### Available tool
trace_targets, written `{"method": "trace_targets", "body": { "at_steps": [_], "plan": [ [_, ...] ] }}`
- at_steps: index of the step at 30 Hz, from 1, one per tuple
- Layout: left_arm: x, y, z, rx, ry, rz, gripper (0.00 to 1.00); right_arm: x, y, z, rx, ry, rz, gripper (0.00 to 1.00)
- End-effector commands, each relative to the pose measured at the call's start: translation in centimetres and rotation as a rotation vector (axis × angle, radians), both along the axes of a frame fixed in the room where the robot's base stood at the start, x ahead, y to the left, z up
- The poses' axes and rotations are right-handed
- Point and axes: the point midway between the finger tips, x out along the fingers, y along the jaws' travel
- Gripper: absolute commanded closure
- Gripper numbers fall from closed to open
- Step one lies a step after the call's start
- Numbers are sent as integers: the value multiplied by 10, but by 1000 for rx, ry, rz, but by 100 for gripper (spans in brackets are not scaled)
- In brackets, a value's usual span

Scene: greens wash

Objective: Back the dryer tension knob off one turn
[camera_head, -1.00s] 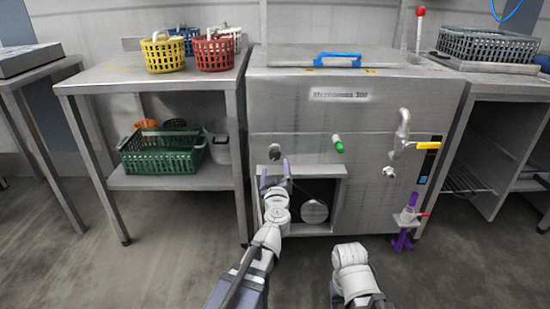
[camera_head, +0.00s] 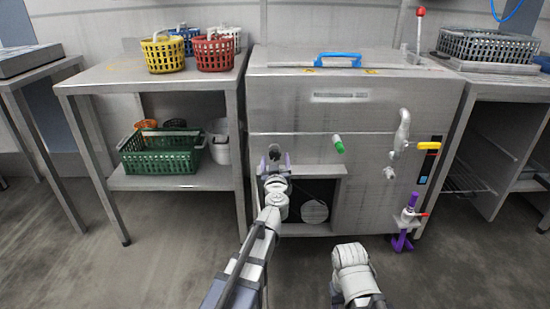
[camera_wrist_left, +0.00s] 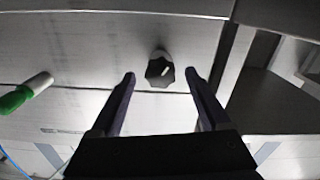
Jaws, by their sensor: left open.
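A dark lobed knob (camera_head: 274,154) with a pale mark sits on the front of the steel machine, left of the green-tipped handle. It also shows in the left wrist view (camera_wrist_left: 160,70). My left gripper (camera_head: 277,160) is open and empty at the knob. In the left wrist view its two fingers (camera_wrist_left: 160,76) lie to either side of the knob, with a gap to each side, and do not touch it. In the head view the fingers partly overlap the area around the knob. My right gripper is not visible; only part of that arm shows.
Below the knob is an open recess (camera_head: 318,190) with a round part inside. A green-tipped handle (camera_head: 338,144) juts out nearby. A pipe with a yellow lever (camera_head: 428,146) and a purple fitting (camera_head: 405,230) are further right. A basket table (camera_head: 120,82) stands left.

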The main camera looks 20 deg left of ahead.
Motion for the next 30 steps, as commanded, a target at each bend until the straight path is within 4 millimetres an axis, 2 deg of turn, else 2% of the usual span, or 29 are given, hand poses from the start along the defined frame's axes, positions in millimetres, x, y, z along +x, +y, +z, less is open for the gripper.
{"method": "trace_targets", "body": {
  "at_steps": [1, 4, 13, 30],
  "plan": [
    [11, 3, 0, 0, 0, 1, 20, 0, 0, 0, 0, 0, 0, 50],
    [19, 5, 0, 0, 0, 1, 20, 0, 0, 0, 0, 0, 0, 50],
    [21, 6, 0, 0, 0, 0, 21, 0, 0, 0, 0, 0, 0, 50],
    [20, 6, 0, -1, 0, 0, 85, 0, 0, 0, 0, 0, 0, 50]
  ]
}}
